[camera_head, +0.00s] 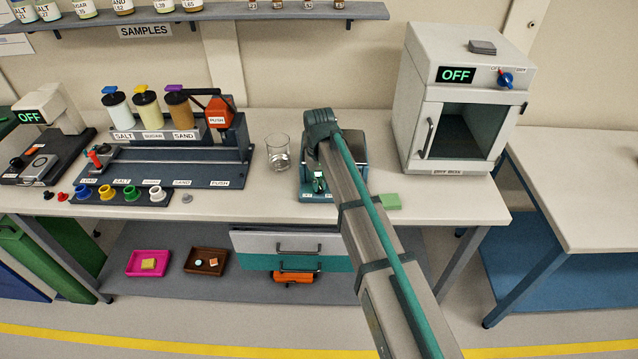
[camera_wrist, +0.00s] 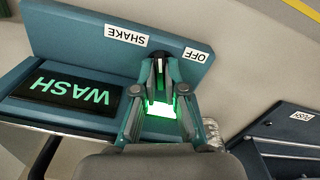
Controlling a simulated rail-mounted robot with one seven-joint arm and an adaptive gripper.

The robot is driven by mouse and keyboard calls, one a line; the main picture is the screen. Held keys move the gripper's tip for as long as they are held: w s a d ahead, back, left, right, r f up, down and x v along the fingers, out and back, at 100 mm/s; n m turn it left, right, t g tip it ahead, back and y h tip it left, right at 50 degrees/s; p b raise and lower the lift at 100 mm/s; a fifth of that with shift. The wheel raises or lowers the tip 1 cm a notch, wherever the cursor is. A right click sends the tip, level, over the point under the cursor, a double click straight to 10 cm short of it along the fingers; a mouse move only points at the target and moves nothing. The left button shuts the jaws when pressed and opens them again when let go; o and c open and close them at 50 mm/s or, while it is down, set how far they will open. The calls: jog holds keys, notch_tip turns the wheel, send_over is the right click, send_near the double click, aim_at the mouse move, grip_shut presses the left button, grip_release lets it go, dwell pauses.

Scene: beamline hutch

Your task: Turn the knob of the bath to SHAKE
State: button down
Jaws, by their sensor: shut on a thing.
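The bath (camera_head: 346,188) is a teal box on the bench, largely hidden behind my arm in the head view. In the wrist view its front panel (camera_wrist: 75,35) appears upside down, with a display (camera_wrist: 70,92) reading WASH in green. Labels SHAKE (camera_wrist: 126,36) and OFF (camera_wrist: 195,54) are on the panel. The dark knob (camera_wrist: 158,72) with a pale mark sits between the fingertips of my gripper (camera_wrist: 160,78), which is shut on it. The exact pointing of the knob is hard to tell. A bright green glow shows between the fingers.
A glass beaker (camera_head: 279,153) stands left of the bath, and a green block (camera_head: 391,201) lies to its right. The dry box (camera_head: 458,100) stands further right, its display reading OFF. The dispenser rack (camera_head: 165,150) is on the left.

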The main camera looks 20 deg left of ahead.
jog(key=shift+w+r+n, duration=0.1)
jog(key=shift+n, duration=1.9)
jog(key=c, duration=1.5)
grip_release()
notch_tip(320, 180, up, 12)
